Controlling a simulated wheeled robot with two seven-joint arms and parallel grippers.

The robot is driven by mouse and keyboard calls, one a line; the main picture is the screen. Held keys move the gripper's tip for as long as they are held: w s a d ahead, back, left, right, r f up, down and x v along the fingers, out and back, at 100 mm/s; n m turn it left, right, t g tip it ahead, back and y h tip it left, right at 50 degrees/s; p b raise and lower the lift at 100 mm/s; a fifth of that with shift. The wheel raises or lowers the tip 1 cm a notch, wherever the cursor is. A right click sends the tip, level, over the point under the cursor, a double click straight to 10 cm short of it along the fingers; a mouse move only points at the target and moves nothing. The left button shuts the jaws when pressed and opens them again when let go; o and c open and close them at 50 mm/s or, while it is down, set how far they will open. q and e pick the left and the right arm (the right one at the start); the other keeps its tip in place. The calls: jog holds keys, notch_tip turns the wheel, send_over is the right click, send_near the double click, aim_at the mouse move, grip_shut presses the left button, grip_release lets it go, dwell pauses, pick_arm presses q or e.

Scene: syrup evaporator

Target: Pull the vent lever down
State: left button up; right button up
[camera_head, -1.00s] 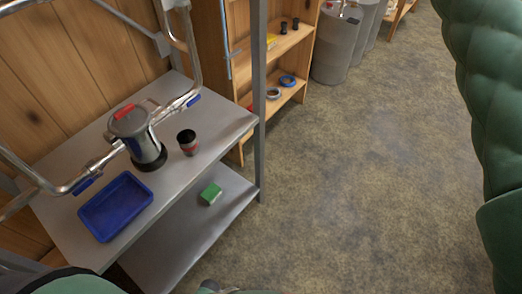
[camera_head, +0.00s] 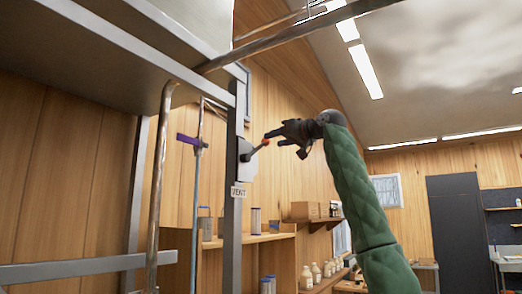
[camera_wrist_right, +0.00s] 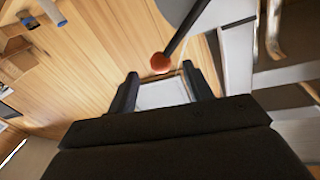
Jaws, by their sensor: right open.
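The vent lever (camera_head: 257,148) is a dark rod with a red knob, on a pale plate at the grey post, above a white VENT label (camera_head: 238,192). It slants up to the right in the head view. My right gripper (camera_head: 276,138) is at the knob end of the lever, fingers pointing left toward it. In the right wrist view the red knob (camera_wrist_right: 160,63) shows just ahead of and between the fingertips of the open right gripper (camera_wrist_right: 161,76). I cannot tell whether they touch. My left gripper is not in view.
A grey metal post (camera_head: 232,220) and pipes (camera_head: 158,190) stand left of the lever. A large metal pan (camera_head: 110,50) is overhead at left. Wooden shelves (camera_head: 265,238) with jars and cans stand behind and below. Open room lies to the right.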

aim_at(269, 140)
jog(key=shift+p+x, duration=0.55)
jog(key=shift+x, duration=0.35)
jog(key=p+x, duration=0.2)
jog(key=x, duration=0.2)
jog(key=shift+w+a+r+p, duration=0.1)
jog(key=shift+w+p, duration=0.05)
jog(key=shift+p, duration=0.25)
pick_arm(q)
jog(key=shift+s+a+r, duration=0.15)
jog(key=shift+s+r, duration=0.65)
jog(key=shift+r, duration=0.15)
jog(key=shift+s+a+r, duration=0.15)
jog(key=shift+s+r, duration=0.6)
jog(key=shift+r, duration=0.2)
pick_arm(e)
jog(key=shift+w+a, duration=0.4)
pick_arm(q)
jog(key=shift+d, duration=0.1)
pick_arm(e)
grip_shut()
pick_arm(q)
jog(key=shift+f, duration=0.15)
pick_arm(e)
jog(key=shift+f, duration=0.25)
